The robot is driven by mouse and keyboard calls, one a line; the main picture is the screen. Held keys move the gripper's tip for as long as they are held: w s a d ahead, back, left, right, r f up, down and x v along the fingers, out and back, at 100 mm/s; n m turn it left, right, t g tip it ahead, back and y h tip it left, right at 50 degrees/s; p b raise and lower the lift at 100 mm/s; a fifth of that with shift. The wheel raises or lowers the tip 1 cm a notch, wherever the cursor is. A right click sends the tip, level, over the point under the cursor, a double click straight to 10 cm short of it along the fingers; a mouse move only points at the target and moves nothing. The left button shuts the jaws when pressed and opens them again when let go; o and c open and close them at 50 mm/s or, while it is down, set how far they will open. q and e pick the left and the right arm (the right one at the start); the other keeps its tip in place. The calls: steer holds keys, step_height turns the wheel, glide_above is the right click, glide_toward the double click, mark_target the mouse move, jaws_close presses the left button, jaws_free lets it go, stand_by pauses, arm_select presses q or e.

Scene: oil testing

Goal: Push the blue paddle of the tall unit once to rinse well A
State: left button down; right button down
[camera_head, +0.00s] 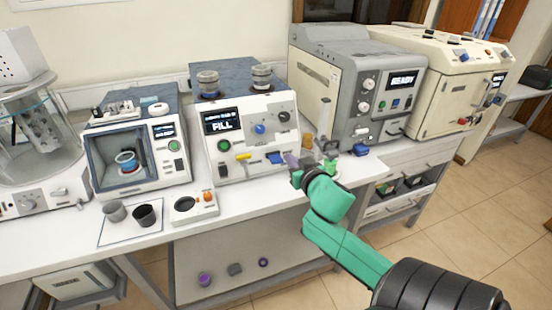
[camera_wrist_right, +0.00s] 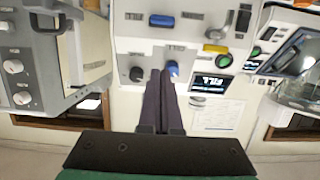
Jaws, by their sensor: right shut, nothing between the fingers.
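The tall unit (camera_head: 235,170) is a white bench device with a display reading "FILL" and two metal-capped cylinders on top. Its blue paddle (camera_head: 275,158) sits low on the front face; it also shows in the right wrist view (camera_wrist_right: 162,20), near the top. My right gripper (camera_head: 291,160) is shut and empty, its dark fingers just right of the paddle in the head view. In the right wrist view its fingertips (camera_wrist_right: 161,74) overlap the panel between a black knob and a blue knob (camera_wrist_right: 172,68), apart from the paddle in the picture. Well A cannot be identified by a label.
A yellow lever (camera_head: 243,156) is left of the paddle. A grey unit (camera_head: 355,90) stands close on the right, with small items (camera_head: 329,148) on the bench near my right wrist. A chamber device (camera_head: 135,150) and dark cups (camera_head: 146,215) are to the left.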

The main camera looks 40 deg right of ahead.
steer(key=w, duration=0.1)
steer(key=p, duration=0.2)
glide_above(276, 159)
steer(key=s, duration=0.2)
step_height(276, 159, down, 2)
steer(key=f, duration=0.2)
steer(key=a+f, duration=0.1)
steer(key=f, duration=0.1)
steer(key=shift+s+f, duration=0.2)
